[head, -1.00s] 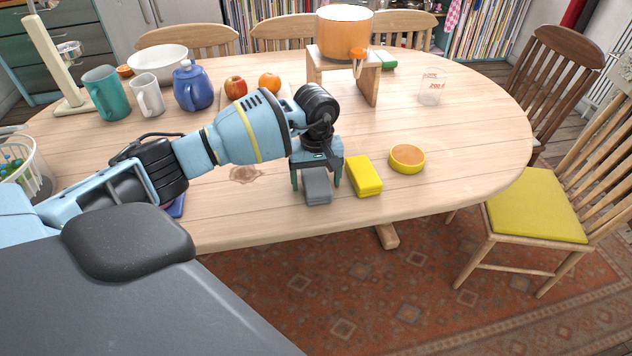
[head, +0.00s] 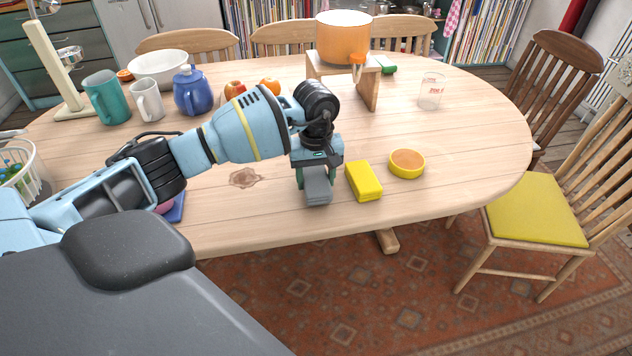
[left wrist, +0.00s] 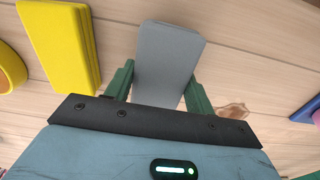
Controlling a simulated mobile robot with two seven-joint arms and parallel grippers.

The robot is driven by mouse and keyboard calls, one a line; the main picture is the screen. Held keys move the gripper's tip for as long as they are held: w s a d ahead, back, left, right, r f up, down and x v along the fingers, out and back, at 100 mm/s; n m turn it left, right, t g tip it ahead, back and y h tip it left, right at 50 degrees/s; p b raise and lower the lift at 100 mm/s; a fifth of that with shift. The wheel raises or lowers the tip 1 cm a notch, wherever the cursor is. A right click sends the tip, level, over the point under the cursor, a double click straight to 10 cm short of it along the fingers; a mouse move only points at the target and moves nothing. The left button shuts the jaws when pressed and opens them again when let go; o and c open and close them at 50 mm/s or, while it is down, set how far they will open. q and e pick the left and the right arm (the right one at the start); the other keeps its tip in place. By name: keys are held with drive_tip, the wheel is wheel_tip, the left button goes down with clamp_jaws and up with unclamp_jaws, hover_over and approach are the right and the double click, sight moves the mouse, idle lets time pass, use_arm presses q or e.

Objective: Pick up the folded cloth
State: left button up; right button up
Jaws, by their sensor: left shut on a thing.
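A grey folded cloth (head: 318,188), a flat block with rounded corners, is near the front edge of the wooden table. My left gripper (head: 317,176) points down over it and is shut on it, one green finger on each side. In the left wrist view the grey cloth (left wrist: 167,62) lies between the two fingers and extends beyond them. I cannot tell whether it is clear of the table. My right gripper is not in view.
A yellow folded block (head: 363,181) lies close to the right of the grey cloth, with a round yellow-rimmed dish (head: 407,164) beyond it. A wooden stand (head: 368,88) holding an orange pot (head: 344,38) is farther back.

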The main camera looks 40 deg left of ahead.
use_arm(q)
drive_tip(key=shift+r, duration=0.85)
drive_tip(key=s+d, duration=0.2)
drive_tip(key=s, duration=0.5)
drive_tip(key=s+d+r, duration=0.1)
drive_tip(key=s+d, duration=0.2)
drive_tip(key=s, duration=0.5)
drive_tip(key=shift+d+r+b, duration=0.25)
drive_tip(key=shift+d+b, duration=0.05)
drive_tip(key=shift+b, duration=0.05)
drive_tip(key=o, duration=0.3)
drive_tip(key=shift+c, duration=1)
drive_tip(key=w+d+r+m, duration=0.4)
drive_tip(key=d+r+m, duration=0.1)
drive_tip(key=d+m, duration=0.3)
drive_tip(key=shift+r+m, duration=0.2)
drive_tip(key=shift+m, duration=0.6)
drive_tip(key=shift+s+a, duration=0.1)
